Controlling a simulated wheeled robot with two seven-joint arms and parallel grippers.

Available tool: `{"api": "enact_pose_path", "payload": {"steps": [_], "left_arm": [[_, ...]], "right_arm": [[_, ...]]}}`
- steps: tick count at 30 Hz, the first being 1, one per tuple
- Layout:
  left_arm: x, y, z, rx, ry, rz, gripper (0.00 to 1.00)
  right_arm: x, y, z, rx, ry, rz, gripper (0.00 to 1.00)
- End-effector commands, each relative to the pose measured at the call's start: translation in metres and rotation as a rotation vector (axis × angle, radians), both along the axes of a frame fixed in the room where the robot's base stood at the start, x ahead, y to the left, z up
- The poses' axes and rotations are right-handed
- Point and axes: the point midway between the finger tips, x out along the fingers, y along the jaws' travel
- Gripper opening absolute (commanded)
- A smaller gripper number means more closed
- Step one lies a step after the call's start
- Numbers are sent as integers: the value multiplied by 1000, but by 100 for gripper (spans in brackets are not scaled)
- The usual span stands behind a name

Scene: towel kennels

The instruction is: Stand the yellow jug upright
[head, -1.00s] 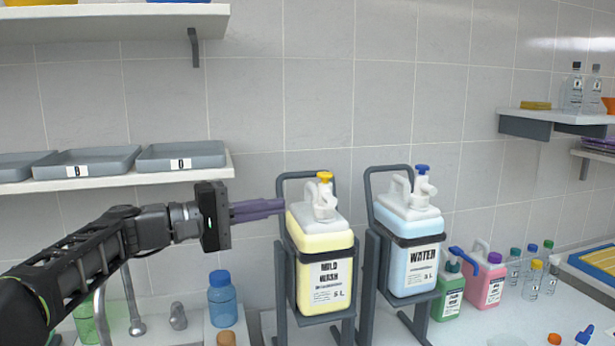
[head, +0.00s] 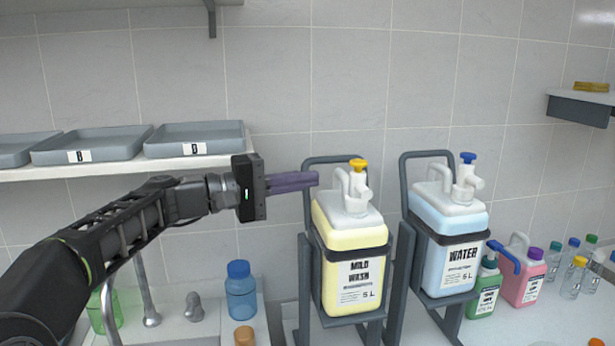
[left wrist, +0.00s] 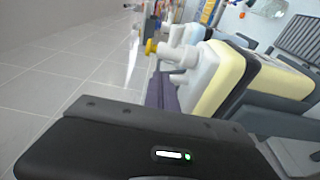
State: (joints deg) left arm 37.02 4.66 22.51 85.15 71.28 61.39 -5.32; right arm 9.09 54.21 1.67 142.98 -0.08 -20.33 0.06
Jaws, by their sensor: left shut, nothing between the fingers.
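The yellow jug (head: 353,240), labelled MILD WASH, sits in a dark grey cradle stand (head: 391,290) and has a white pump with a yellow knob (head: 358,163). It leans slightly in the head view, much like the water jug; I cannot tell its exact tilt. It also shows in the left wrist view (left wrist: 222,75), slanted there. My left gripper (head: 316,179) is shut and empty, its purple fingers pointing right, just left of the pump in the picture. I cannot tell whether they touch it. My right gripper is not in view.
A blue water jug (head: 448,228) stands in a like stand to the right. Green (head: 484,288) and pink (head: 524,277) bottles are beyond it. A shelf with grey trays (head: 194,138) is behind my left arm. A blue-capped bottle (head: 241,290) stands below the gripper.

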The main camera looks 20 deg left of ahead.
Motion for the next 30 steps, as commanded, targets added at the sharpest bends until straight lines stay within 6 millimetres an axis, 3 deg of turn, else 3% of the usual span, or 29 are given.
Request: {"api": "enact_pose_path", "payload": {"steps": [9, 15, 30], "left_arm": [[36, -40, 3, -1, 1, -4, 0], [52, -57, 2, -1, 1, -2, 0], [54, -61, -2, 4, -6, 0, 0]], "right_arm": [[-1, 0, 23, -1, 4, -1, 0], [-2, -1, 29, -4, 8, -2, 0], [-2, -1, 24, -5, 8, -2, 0]]}}
